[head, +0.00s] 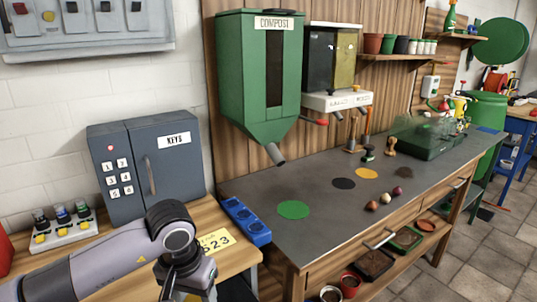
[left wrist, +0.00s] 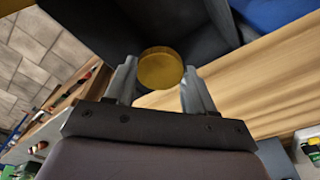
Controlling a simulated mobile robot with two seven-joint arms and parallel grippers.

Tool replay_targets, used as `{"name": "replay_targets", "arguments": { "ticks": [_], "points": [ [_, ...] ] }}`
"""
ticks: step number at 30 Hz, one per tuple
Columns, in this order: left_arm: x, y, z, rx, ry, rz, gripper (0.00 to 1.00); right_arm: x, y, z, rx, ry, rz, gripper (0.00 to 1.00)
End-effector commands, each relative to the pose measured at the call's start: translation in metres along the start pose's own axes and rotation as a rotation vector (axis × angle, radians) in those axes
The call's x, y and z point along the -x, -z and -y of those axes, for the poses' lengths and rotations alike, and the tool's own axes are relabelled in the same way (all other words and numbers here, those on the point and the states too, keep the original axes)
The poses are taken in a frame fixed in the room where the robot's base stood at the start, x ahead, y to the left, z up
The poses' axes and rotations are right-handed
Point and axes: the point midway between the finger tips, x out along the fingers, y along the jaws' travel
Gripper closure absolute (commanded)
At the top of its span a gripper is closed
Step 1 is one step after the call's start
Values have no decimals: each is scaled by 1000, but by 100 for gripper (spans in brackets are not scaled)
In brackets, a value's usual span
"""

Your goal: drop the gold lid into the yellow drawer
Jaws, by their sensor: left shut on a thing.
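The gold lid (left wrist: 160,67) is a round disc in the left wrist view. My left gripper (left wrist: 160,88) is shut on it, with one finger on each side. In the head view my left arm comes in from the lower left and its wrist (head: 187,268) is over the wooden bench; the fingertips and the lid do not show there. Dark grey box-like surfaces (left wrist: 95,25) lie behind the lid in the left wrist view. No yellow drawer can be made out in either view. My right gripper is not in view.
A grey key safe (head: 170,180), a blue tray (head: 246,222) and a yellow number card (head: 216,241) are near my left wrist. A switch board (head: 62,232) stands at the left. The grey worktop (head: 325,215) under the green compost hopper (head: 260,80) is partly clear.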

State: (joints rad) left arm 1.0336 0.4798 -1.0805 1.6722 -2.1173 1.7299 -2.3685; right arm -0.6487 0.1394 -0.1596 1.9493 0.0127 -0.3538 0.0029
Motion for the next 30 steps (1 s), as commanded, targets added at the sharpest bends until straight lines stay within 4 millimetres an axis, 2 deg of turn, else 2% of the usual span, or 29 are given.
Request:
{"name": "replay_targets", "arguments": {
  "ticks": [1, 9, 22, 23, 24, 25, 30],
  "points": [
    [-10, -2, 0, 1, -2, 3, 78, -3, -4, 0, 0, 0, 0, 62],
    [-37, -5, 0, 0, -1, 2, 78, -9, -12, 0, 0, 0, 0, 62],
    [-43, -6, 0, 1, 0, 0, 78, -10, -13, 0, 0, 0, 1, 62],
    [-43, -6, 0, 1, 0, 0, 36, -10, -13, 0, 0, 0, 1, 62],
    [-43, -6, 0, 1, 0, 0, 23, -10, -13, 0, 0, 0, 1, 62],
    [-43, -6, 0, 1, 0, 0, 16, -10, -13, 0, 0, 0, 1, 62],
    [-43, -6, 0, 1, 0, 0, 16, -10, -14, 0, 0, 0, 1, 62]
  ]
}}
